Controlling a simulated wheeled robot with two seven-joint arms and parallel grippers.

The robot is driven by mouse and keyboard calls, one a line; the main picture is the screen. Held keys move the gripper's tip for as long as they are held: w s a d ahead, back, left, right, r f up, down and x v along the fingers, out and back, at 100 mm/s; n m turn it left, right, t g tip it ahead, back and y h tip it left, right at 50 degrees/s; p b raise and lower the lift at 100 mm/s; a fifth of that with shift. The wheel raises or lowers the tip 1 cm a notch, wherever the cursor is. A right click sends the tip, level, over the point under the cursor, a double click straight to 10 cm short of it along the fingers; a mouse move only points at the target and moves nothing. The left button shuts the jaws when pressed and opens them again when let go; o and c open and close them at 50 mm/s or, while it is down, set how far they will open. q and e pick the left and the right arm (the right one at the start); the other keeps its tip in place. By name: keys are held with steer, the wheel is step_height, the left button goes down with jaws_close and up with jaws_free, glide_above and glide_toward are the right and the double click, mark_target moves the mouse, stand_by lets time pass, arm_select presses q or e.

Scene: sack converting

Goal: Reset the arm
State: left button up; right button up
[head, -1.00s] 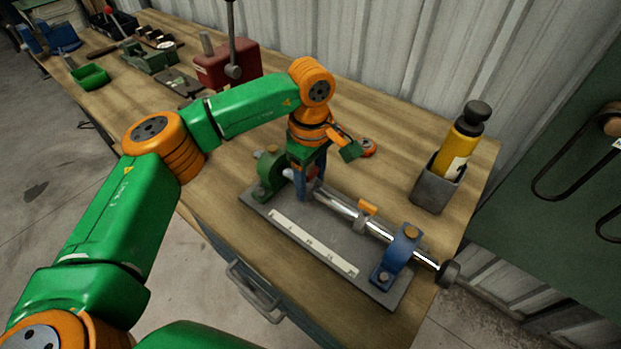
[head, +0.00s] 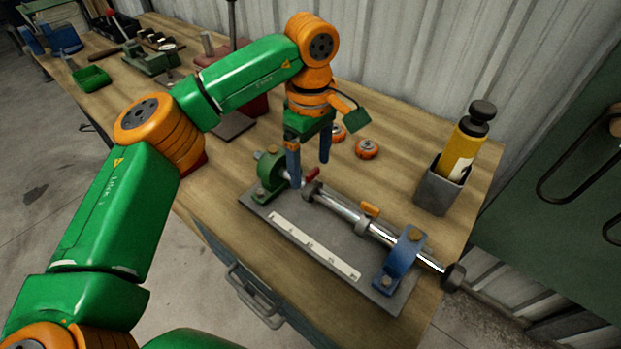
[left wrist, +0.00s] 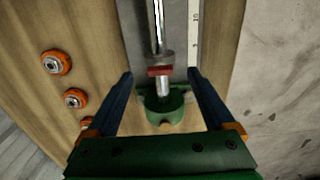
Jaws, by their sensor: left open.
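My left gripper (head: 309,172) is open and empty, with its two blue fingers spread and pointing down above the left end of a rod fixture. In the left wrist view the fingers (left wrist: 160,73) stand on either side of the rod's end, apart from it. The fixture has a grey base plate (head: 310,262), a shiny rod (head: 335,205), a green bracket (head: 270,178) at the left and a blue bracket (head: 399,262) at the right. A small red piece (head: 312,175) sits on the rod near the fingers, and shows between them in the left wrist view (left wrist: 160,71). My right gripper is not in view.
Orange rollers (head: 367,149) lie on the bench behind the fixture. A grey holder (head: 437,190) with a yellow bottle (head: 459,150) stands at the right. A green tray (head: 91,78) and several tools lie at the far left. A corrugated wall (head: 440,60) runs behind the bench.

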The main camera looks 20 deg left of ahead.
arm_select(q)
step_height(320, 180, up, 2)
steer(key=shift+r, duration=0.1)
